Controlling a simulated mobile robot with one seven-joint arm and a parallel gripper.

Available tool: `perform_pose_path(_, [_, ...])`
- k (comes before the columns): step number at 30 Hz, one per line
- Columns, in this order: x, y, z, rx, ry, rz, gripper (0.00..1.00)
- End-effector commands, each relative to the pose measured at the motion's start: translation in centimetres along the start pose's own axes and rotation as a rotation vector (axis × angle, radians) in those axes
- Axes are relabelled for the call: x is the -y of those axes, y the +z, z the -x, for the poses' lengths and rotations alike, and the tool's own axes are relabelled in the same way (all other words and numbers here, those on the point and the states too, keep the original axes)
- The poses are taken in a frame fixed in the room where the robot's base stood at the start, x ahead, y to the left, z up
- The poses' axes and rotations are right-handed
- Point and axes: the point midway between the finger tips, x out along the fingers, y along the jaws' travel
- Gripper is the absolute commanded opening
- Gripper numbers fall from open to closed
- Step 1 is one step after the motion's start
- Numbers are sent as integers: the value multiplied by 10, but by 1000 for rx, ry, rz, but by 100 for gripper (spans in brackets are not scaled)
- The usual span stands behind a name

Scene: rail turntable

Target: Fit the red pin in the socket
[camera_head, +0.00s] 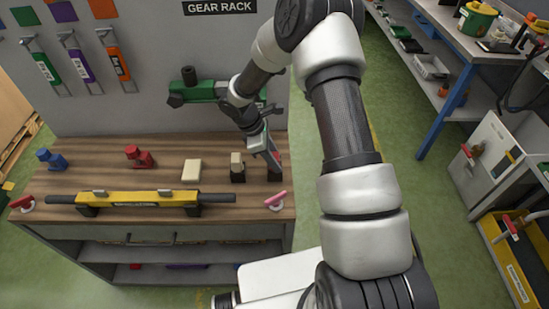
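A red pin (22,202) lies tilted at the front left corner of the wooden bench top, with a small white ring or holder under it. A similar pink pin (275,198) is at the front right corner, also by a white ring. I cannot tell for certain which part is the socket; a yellow rail (136,198) with black bar ends lies between the two pins. My gripper (274,173) points down over the right end of the bench, behind the pink pin and right of a dark block with a beige top. Its fingertips are too small to tell whether they are open.
On the bench (100,177) stand a blue clamp piece (51,158), a red clamp piece (139,156), a beige block (191,170) and the dark block (237,174). A green tool (195,90) is on the grey back panel (150,60).

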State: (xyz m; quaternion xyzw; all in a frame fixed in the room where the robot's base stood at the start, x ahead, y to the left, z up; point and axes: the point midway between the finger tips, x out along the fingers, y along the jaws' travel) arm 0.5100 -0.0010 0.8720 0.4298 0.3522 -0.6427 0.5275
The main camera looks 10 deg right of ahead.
Motion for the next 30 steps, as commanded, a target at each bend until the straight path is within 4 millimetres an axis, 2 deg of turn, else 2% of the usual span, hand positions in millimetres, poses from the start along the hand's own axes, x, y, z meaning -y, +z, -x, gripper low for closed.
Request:
perform_pose_path(1, [0, 0, 0, 0, 1, 0, 6])
perform_pose_path(2, [0, 0, 0, 0, 1, 0, 29])
perform_pose_path(6, [0, 0, 1, 0, 1, 0, 7])
perform_pose_path(30, [0, 5, 12, 0, 1, 0, 7])
